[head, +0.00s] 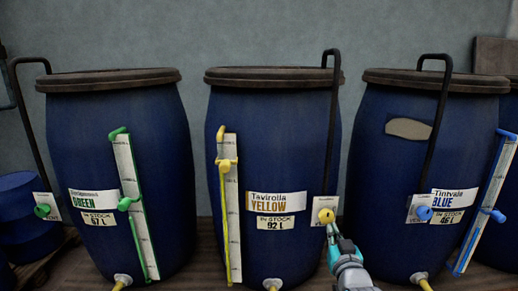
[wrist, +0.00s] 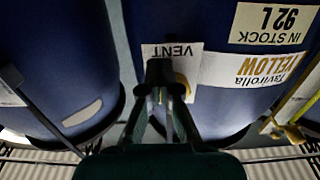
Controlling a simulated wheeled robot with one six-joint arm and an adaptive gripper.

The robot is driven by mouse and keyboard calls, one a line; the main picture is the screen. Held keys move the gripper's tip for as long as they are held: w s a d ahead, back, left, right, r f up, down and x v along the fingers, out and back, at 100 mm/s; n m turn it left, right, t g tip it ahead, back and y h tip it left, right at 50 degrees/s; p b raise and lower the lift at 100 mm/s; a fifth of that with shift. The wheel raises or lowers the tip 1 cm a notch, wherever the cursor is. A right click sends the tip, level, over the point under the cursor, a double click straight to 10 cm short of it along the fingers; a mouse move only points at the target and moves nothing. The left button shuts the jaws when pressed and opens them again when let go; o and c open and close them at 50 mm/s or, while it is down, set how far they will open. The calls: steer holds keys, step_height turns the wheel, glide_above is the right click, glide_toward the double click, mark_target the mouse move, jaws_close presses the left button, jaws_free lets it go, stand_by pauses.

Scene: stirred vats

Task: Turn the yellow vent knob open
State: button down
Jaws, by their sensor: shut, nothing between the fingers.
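The yellow vent knob (head: 326,215) is round and sits on a small white plate at the lower right of the middle blue vat (head: 268,140), labelled Tavirolla YELLOW. My gripper (head: 332,231) is shut and points at the knob from just below it; I cannot tell if they touch. In the wrist view, which shows the labels upside down, the shut fingertips (wrist: 160,72) lie in front of the VENT plate (wrist: 171,52). Only a yellow sliver of the knob (wrist: 182,86) shows there beside the fingers; the rest is hidden.
A green-labelled vat (head: 118,230) stands left and a blue-labelled vat (head: 385,170) right, each with its own vent knob. A black bent pipe (head: 332,120) runs down the middle vat above the knob. A yellow level gauge (head: 229,200) is at its left.

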steer(key=shift+a, duration=1.2)
steer(key=shift+a+r, duration=0.2)
steer(key=shift+a, duration=0.1)
stand_by(0.5)
steer(key=s+f, duration=0.1)
steer(key=s, duration=0.5)
steer(key=shift+a, duration=0.15)
stand_by(0.5)
